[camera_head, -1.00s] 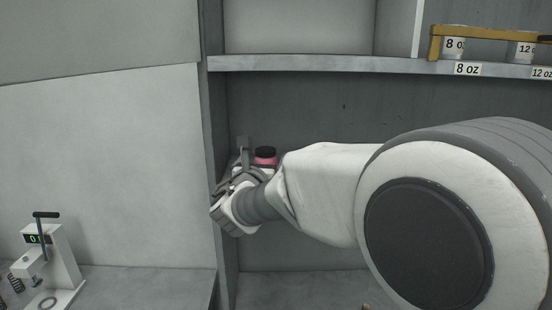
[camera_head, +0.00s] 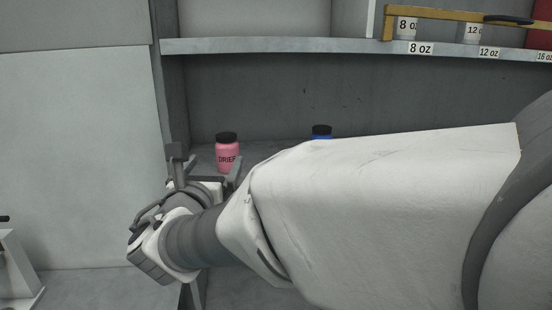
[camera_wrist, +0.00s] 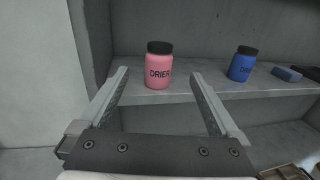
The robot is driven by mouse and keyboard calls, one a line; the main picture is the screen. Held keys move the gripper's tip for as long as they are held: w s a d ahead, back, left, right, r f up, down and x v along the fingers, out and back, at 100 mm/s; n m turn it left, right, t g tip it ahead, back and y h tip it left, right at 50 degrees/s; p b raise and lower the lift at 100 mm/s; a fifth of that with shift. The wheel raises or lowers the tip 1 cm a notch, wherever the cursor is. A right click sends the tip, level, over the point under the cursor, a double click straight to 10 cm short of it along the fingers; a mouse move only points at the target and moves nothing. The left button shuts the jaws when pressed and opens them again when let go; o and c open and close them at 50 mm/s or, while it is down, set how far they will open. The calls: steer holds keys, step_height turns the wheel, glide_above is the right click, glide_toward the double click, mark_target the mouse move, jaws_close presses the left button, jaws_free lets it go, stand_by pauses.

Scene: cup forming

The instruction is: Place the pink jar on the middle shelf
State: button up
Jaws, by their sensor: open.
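The pink jar (camera_head: 228,155), with a black lid and a "DRIER" label, stands upright on the middle shelf (camera_head: 201,154), near its left end. In the wrist view the pink jar (camera_wrist: 159,68) stands on the shelf (camera_wrist: 193,90), beyond and between my open fingers. My gripper (camera_wrist: 158,85) is open and empty, with a clear gap to the jar. In the head view my gripper (camera_head: 205,165) is in front of the shelf, just left of and nearer than the jar.
The upper shelf (camera_head: 280,45) holds a yellow rack (camera_head: 450,14) with cups. A side wall (camera_wrist: 87,45) bounds the shelf on the left.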

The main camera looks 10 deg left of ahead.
steer(key=s+d+f+m+g+h, duration=0.2)
steer(key=d+m+g+h, duration=0.2)
steer(key=d+m, duration=0.65)
steer(key=s+d+f+m+g+h, duration=0.2)
steer(key=d+f+m+g+h, duration=0.3)
steer(key=d, duration=1.1)
steer(key=s+d+f+m+g+y, duration=0.3)
steer(key=s+d+m, duration=0.4)
steer(key=s+m, duration=0.25)
steer(key=s+a+f+m+y, duration=0.2)
steer(key=s+m+y, duration=0.3)
steer(key=m, duration=0.6)
steer(key=shift+s+f+m, duration=0.25)
steer(key=shift+s+m, duration=0.05)
steer(key=shift+s, duration=0.9)
